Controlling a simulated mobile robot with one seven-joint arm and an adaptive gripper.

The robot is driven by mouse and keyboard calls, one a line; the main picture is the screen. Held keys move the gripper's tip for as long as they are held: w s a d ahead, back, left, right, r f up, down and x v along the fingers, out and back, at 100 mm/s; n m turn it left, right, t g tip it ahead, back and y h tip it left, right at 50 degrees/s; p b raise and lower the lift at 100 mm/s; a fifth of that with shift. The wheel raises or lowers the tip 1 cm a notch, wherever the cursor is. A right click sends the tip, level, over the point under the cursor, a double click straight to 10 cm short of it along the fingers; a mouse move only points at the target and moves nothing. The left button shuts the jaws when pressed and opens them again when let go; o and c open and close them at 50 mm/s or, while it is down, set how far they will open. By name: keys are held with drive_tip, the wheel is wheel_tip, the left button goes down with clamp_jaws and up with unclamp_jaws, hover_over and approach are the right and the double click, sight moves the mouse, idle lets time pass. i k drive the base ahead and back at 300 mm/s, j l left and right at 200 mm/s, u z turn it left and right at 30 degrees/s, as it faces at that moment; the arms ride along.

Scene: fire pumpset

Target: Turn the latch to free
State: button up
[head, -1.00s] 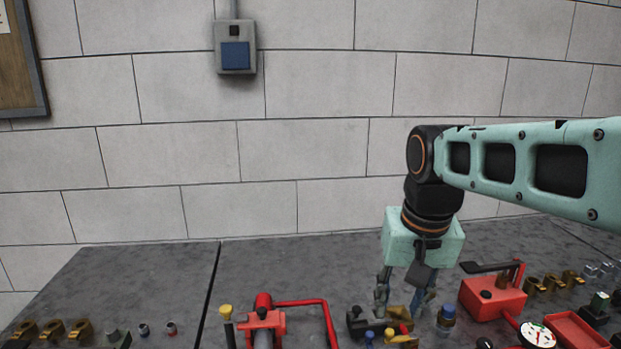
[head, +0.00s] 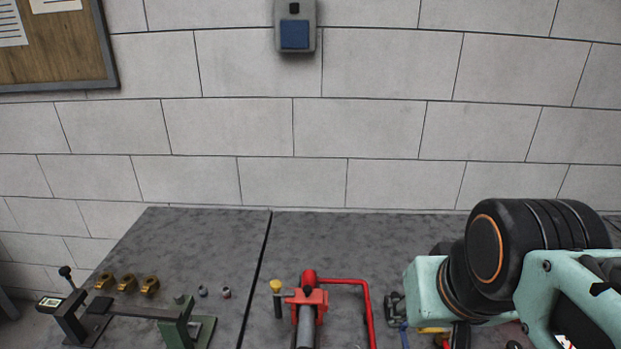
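I cannot make out for sure which part is the latch. A red clamp (head: 306,297) grips a grey pipe on the bench, with a red bent handle (head: 345,281) to its right.
A grey bench (head: 225,240) runs along a block wall. At the left stand a green stand with a long bar (head: 150,312), several brass fittings (head: 126,283) and small caps. A yellow-topped post (head: 277,288) stands beside the clamp. The bench's back strip is clear.

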sight(276, 285)
drive_tip(key=u, duration=0.75)
drive_tip(key=j+z, duration=0.15)
drive_tip(key=k+j+z, duration=0.1)
drive_tip(key=j, duration=0.2)
drive_tip(key=l+u, duration=0.1)
drive_tip(key=u, duration=0.5)
drive_tip(key=i+u, duration=0.25)
drive_tip(key=i+j+z, duration=0.1)
drive_tip(key=j, duration=0.1)
